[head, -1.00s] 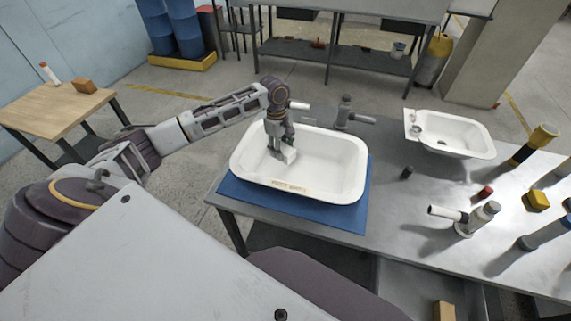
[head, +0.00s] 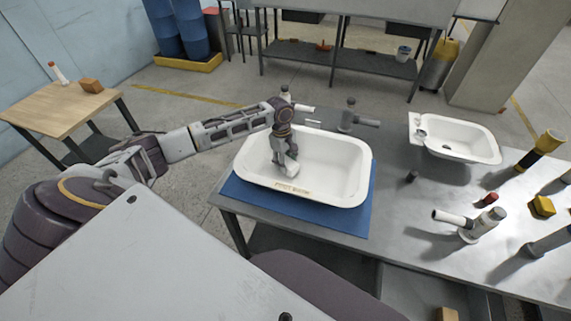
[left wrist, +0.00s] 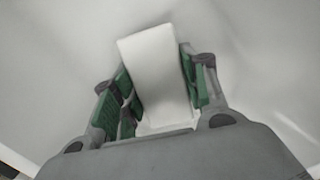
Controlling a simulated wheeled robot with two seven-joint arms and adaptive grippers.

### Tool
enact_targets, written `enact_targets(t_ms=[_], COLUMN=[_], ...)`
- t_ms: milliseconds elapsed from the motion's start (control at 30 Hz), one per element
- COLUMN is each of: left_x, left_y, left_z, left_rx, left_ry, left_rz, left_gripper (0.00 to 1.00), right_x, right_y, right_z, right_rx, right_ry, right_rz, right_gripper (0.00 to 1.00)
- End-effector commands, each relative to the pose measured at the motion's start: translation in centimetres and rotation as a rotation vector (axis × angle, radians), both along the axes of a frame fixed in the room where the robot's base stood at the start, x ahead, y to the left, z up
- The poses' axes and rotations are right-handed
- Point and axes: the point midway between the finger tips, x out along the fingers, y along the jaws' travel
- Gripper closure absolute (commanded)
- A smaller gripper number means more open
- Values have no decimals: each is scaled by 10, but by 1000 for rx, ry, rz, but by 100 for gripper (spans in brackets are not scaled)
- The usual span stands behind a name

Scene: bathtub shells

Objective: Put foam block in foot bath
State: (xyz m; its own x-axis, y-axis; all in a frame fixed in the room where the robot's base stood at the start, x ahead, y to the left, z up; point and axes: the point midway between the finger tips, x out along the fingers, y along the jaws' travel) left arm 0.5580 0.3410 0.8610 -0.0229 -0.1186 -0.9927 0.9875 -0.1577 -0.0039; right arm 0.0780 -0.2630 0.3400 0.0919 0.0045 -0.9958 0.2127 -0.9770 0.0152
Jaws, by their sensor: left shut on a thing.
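The foot bath is a white basin (head: 345,183) with a tan label on its front rim, on the metal table. My left gripper (head: 289,161) is down inside the left part of the basin. It is shut on a white foam block (head: 291,165). In the left wrist view the foam block (left wrist: 156,75) sits between the green-padded fingers (left wrist: 160,95), with the white basin surface around it. Whether the block touches the basin floor cannot be told. My right gripper is not in view.
A blue mat (head: 260,201) lies under the basin. A grey faucet (head: 350,115) stands behind it. A smaller white sink (head: 455,140), a white-and-grey fitting (head: 470,222) and yellow-and-black pieces are on the right of the table (head: 400,235). A wooden side table (head: 50,105) stands at left.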

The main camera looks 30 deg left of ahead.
Motion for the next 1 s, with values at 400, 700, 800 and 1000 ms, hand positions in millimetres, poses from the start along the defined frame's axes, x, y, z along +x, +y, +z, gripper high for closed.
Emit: enact_targets(t_ms=[400,700,800,1000], left_x=[0,0,0,0], left_y=[0,1,1,0], left_z=[-11,-13,-13,-13], left_rx=[1,1,1,1], left_ry=[-1,-1,-1,-1], left_rz=[-1,-1,-1,-1], left_gripper=[66,42,35,35], right_x=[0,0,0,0], right_y=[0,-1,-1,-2], right_z=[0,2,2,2], right_rx=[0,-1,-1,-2], right_ry=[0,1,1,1], right_rz=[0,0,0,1], right_gripper=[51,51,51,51])
